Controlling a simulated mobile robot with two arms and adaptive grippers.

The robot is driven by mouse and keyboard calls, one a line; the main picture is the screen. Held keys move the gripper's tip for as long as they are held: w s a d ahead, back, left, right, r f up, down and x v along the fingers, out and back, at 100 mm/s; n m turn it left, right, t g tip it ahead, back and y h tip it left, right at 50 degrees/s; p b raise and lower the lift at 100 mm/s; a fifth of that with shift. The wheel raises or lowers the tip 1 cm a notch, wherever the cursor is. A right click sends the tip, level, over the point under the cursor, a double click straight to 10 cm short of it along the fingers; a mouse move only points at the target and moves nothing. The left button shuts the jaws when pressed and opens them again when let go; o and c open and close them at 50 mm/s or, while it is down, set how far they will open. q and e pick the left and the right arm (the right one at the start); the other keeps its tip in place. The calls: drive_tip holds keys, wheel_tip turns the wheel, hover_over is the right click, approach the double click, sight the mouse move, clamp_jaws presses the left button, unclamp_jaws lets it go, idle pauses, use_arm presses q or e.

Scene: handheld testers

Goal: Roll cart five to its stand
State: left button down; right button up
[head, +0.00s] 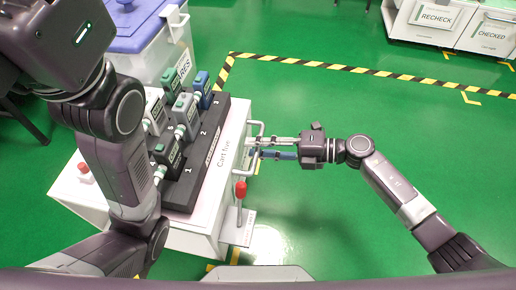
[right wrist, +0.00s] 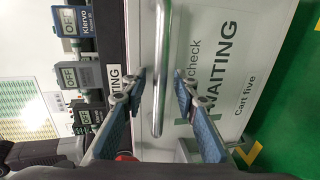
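My right gripper (head: 262,148) is open at the handle. In the right wrist view its blue-padded fingers (right wrist: 158,78) stand on either side of the bar, with gaps. My left arm rises at the left; its fingers are out of view. I cannot tell which place is the stand.
A red-knobbed lever (head: 240,190) rises at the cart's front right corner. A clear bin with a purple lid (head: 140,30) is just behind the cart. Black-yellow tape (head: 370,71) crosses the green floor. RECHECK (head: 424,20) and CHECKED (head: 490,34) units stand far right. Floor at right is clear.

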clamp_jaws()
idle(0.3)
